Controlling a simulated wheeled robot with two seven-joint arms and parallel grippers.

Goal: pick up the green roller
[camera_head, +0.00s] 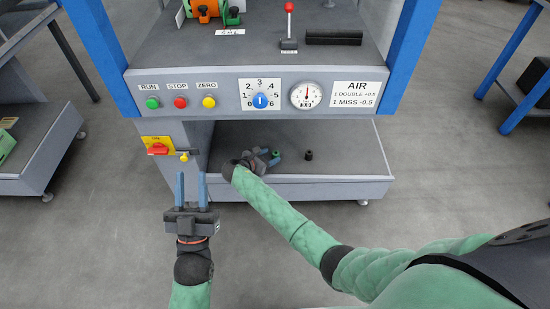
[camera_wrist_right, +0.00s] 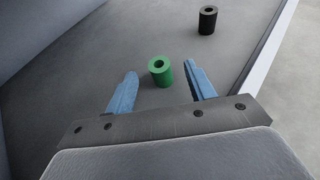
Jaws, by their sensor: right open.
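The green roller (camera_wrist_right: 161,73) stands upright on the lower grey shelf, its round hole facing up. It also shows small in the head view (camera_head: 277,152), just past my right gripper (camera_head: 269,158). In the right wrist view my right gripper (camera_wrist_right: 163,92) is open, with one blue finger on each side of the green roller's near part, apart from it. My left gripper (camera_head: 191,188) is open and empty in front of the machine, its blue fingers pointing away from me.
A black roller (camera_wrist_right: 208,20) stands farther along the same shelf (camera_head: 340,160), and also shows in the head view (camera_head: 309,155). The shelf has a raised front lip (camera_head: 310,188). Above is a control panel (camera_head: 330,95) with buttons and a gauge. Blue posts flank the machine.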

